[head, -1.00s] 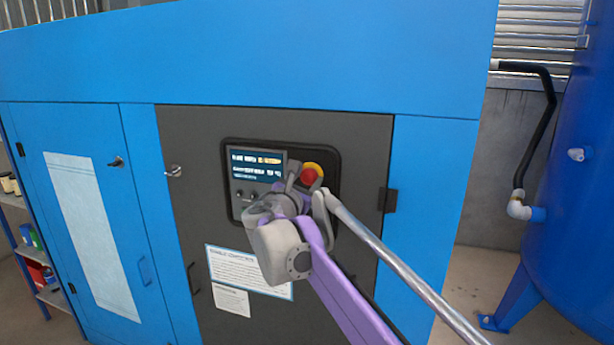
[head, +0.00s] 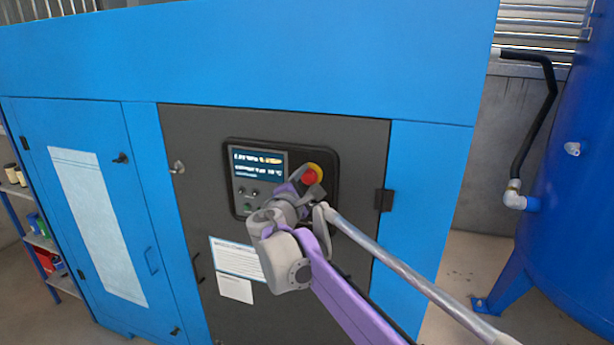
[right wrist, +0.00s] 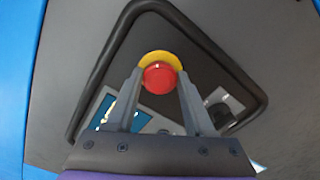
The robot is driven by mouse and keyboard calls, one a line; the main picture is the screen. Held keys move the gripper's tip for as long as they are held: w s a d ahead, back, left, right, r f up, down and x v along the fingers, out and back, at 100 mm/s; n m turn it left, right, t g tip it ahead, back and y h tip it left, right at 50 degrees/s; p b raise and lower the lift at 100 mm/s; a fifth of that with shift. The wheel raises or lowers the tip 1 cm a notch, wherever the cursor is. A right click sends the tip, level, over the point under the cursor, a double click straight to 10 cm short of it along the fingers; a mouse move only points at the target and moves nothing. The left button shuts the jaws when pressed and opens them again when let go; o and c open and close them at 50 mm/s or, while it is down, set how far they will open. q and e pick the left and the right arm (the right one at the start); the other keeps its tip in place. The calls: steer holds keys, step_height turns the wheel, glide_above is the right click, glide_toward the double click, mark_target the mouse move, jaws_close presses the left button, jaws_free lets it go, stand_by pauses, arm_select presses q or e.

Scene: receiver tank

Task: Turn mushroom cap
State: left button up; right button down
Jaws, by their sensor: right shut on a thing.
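The mushroom cap (head: 309,178) is a red round button on a yellow ring, at the upper right of the black control panel (head: 270,145). In the right wrist view the red cap (right wrist: 159,78) sits between the tips of my two grey fingers. My right gripper (head: 305,183) is shut on the cap, with its fingers on either side of it; it also shows in the right wrist view (right wrist: 158,85). The fingers partly hide the cap's lower side in the head view. My left gripper is not in view.
The panel has a lit screen (head: 257,165) and small buttons left of the cap. It is set in a dark grey door (head: 200,135) of a blue cabinet (head: 430,170). A blue tank (head: 575,220) with a black pipe (head: 537,120) stands at right.

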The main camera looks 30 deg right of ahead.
stand_by(0.3)
steer(key=shift+c, duration=1.3)
jaws_free()
steer(key=shift+s+a, duration=0.1)
steer(key=v, duration=1)
steer(key=shift+s+a+b, duration=0.15)
steer(key=shift+s+b, duration=0.1)
steer(key=shift+b, duration=0.05)
